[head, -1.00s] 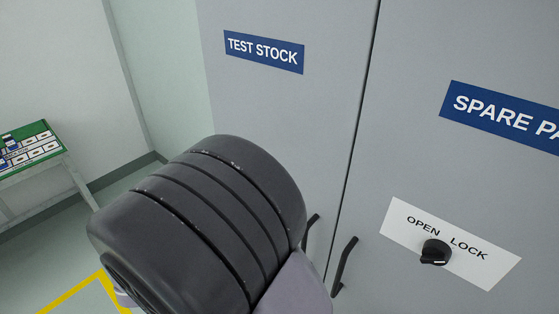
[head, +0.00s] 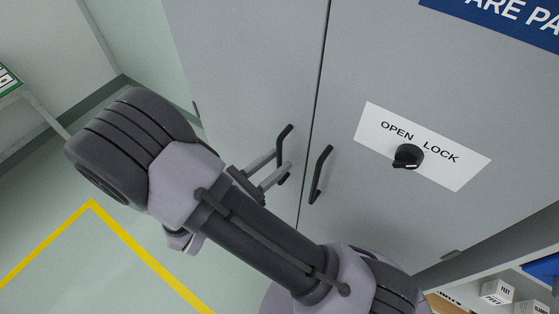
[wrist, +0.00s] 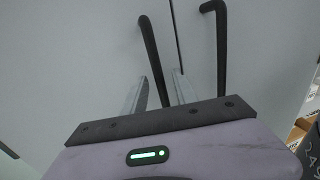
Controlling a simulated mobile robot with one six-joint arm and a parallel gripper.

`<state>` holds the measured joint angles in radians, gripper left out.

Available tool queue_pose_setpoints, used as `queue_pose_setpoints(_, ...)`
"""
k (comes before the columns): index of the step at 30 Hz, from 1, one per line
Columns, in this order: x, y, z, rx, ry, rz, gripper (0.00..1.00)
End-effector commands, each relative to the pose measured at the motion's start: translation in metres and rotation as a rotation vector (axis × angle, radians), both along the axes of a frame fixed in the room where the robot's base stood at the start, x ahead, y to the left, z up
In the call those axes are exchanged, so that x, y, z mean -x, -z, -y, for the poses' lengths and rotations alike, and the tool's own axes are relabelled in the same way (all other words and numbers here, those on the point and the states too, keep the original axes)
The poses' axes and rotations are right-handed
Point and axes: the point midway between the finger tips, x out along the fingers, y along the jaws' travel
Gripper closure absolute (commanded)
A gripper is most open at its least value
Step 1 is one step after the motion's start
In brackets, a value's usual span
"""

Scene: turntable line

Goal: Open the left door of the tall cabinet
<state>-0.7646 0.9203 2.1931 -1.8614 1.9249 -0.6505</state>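The tall grey cabinet has a left door (head: 235,70) and a right door (head: 375,60), both shut with a narrow dark seam between them. The left door's black bar handle (head: 287,135) stands beside the seam; it also shows in the wrist view (wrist: 150,48). My gripper (head: 282,160) is at this handle with its fingers apart. In the wrist view, the handle's lower part runs between the two fingers (wrist: 158,92). I cannot tell whether either finger touches it. A black knob (head: 407,156) sits on the right door's white OPEN/LOCK plate (head: 455,173).
The right door's handle (head: 319,175) is close to the right of my fingers; it also shows in the wrist view (wrist: 221,50). An open shelf with small boxes (head: 497,291) is at lower right. Yellow-lined floor (head: 110,260) lies clear at left.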

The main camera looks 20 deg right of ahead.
Motion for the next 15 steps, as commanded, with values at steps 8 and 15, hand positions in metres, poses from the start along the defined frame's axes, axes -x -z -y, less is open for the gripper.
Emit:
queue_pose_setpoints(8,-0.007,0.0,0.016,0.0,0.001,-0.001,0.66)
queue_pose_setpoints(15,-0.007,0.0,0.016,0.0,0.0,-0.001,0.78)
